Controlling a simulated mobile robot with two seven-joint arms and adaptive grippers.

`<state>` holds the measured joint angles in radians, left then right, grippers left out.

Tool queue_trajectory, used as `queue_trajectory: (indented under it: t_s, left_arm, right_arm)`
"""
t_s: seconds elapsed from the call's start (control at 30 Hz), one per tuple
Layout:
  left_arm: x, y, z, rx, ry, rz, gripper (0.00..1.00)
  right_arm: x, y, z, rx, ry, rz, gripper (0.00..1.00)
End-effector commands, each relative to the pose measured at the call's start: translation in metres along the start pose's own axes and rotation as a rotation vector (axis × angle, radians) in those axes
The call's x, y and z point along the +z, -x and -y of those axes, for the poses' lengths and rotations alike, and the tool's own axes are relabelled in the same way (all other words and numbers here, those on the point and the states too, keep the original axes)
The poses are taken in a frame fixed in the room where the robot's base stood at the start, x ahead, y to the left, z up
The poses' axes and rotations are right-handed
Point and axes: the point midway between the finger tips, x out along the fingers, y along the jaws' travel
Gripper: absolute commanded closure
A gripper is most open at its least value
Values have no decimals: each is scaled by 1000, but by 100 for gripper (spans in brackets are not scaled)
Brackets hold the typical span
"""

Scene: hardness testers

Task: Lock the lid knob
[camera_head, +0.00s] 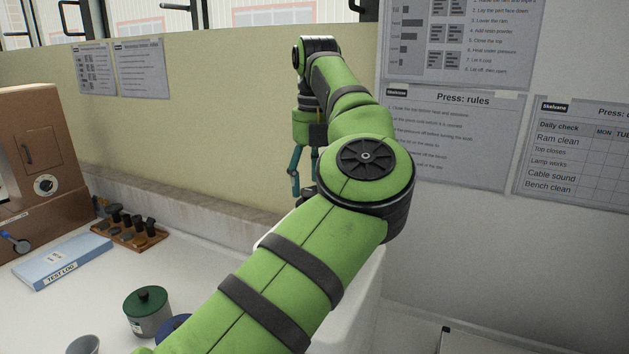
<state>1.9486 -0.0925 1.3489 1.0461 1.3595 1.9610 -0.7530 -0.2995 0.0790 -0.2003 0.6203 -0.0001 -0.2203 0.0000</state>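A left arm of mine, in green, crosses the middle of the view. My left gripper (303,184) hangs down at its far end, with teal fingers partly hidden by the arm. A small dark part shows beside the fingertips; I cannot tell whether it is a finger pad or a knob. Below it a white housing (366,283) shows, mostly hidden behind my arm. No lid knob can be made out clearly on it. My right gripper is not in view.
A brown machine (62,165) with a dial stands at left. A blue test log (62,262), a rack (132,229) of small parts and a green-lidded jar (149,312) lie on the white bench. Posters hang on the right wall.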

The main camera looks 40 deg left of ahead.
Motion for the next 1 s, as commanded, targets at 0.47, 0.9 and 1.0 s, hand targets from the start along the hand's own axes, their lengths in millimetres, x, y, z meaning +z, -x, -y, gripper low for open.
queue_trajectory:
  t_s: [0.47,0.9,1.0]
  left_arm:
    - [0,17,-1,-2,3,-6,26]
    - [2,67,0,-4,0,-9,26]
    - [3,71,0,-2,1,-7,26]
  right_arm:
    - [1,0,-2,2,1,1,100]
    - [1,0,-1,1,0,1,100]
    - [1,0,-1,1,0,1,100]
